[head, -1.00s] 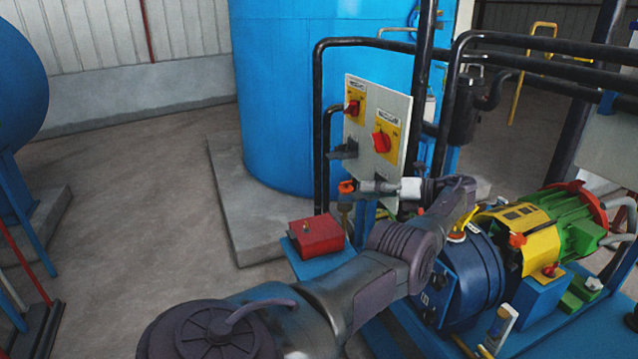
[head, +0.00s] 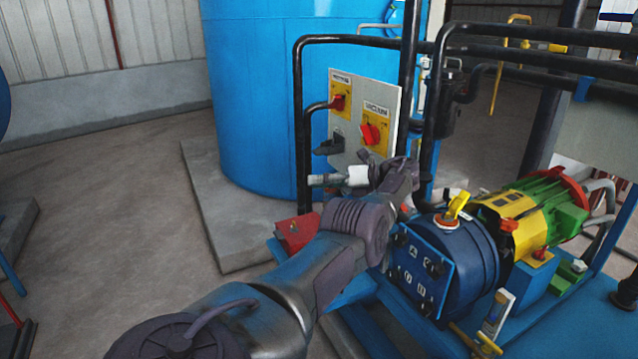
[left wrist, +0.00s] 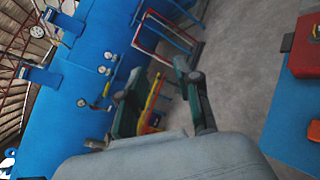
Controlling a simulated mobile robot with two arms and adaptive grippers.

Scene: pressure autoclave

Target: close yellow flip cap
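The yellow flip cap (head: 457,205) stands raised and tilted above an orange-red ring on top of the blue pump housing (head: 462,262), in the head view. My left arm reaches across in front of the panel, with its gripper (head: 316,180) pointing left, away from the cap. In the left wrist view my left gripper (left wrist: 160,95) has its two dark green fingers spread, with nothing held between them. The flip cap cannot be made out in the left wrist view. My right gripper is in neither view.
A switch panel (head: 364,120) with red knobs stands behind my left gripper. A red box (head: 297,232) sits below it, also in the left wrist view (left wrist: 306,45). Black pipes (head: 370,42) run above. The green-yellow motor (head: 545,207) adjoins the pump. Open floor lies left.

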